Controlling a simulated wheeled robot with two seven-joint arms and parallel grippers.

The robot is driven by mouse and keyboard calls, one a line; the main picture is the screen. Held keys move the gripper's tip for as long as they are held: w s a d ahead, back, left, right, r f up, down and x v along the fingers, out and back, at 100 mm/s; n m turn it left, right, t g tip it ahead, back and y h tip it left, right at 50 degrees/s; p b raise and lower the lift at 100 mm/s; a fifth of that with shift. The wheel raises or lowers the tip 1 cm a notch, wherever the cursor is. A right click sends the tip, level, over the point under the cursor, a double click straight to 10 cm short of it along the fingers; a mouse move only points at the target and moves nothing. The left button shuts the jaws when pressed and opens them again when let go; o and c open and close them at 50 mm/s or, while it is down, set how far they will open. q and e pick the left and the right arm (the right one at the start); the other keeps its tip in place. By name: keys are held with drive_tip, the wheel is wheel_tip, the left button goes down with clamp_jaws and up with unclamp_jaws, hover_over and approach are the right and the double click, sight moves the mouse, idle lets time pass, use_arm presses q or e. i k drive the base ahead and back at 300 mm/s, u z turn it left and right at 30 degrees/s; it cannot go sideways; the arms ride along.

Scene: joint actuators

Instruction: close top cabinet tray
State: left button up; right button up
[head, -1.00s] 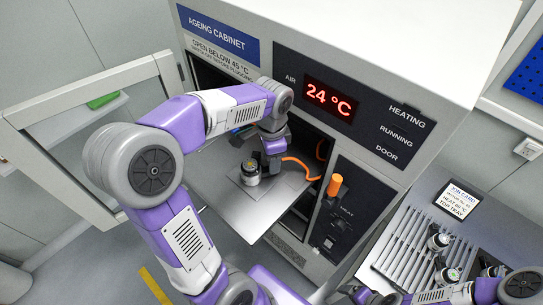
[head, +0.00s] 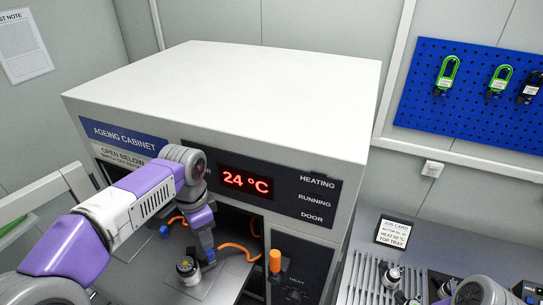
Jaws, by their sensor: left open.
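The ageing cabinet (head: 235,80) is a white box with its door open at the left. The top tray (head: 225,284) is a grey plate sticking out of the opening. A small round actuator (head: 188,270) with a dark top stands upright on it, with an orange cable behind it. My left gripper (head: 208,262) points down just right of the actuator, low over the tray; its jaws are open. I cannot tell whether it touches the tray. Only part of my right arm shows at the bottom right; its jaws cannot be made out.
The display (head: 246,182) reads 24 °C. An orange knob (head: 275,261) sticks out right of the opening. The open door (head: 45,195) stands at the left. A bench with a job card (head: 394,232), a slatted rack (head: 362,285) and more actuators (head: 393,277) is at the right.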

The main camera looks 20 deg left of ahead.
sight(141, 270)
drive_tip(key=k, duration=1.5)
